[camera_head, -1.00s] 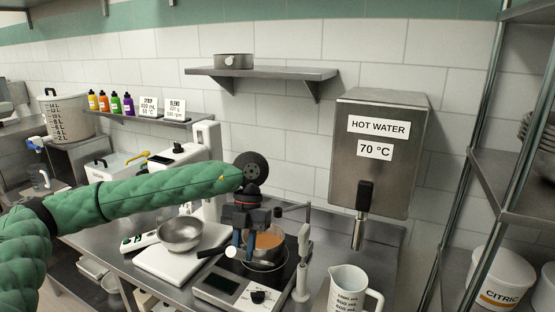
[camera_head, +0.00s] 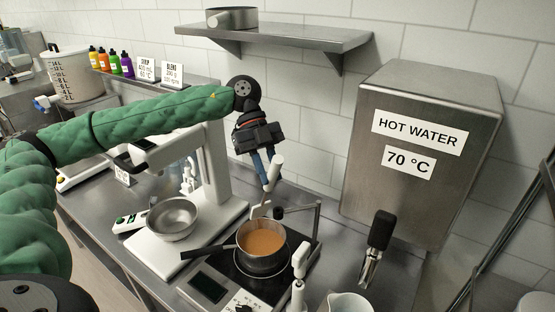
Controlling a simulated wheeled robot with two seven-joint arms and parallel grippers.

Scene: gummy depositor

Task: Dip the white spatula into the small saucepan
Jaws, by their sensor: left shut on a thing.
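The small saucepan (camera_head: 264,267) stands on a dark hot plate and holds orange-brown liquid (camera_head: 262,242). Its dark handle points left. My left gripper (camera_head: 268,178) is shut on the white spatula (camera_head: 273,172), above and behind the saucepan. The spatula hangs steeply tilted, with its pale lower end near the pan's far rim. I cannot tell whether that end is over the pan or just behind it; no part is visibly in the liquid. My right gripper is not in view.
A white upright tool (camera_head: 298,262) and a jug (camera_head: 350,303) stand in front right. The hot water dispenser (camera_head: 415,160) is at right. A wall shelf (camera_head: 290,36) with a pan is above.

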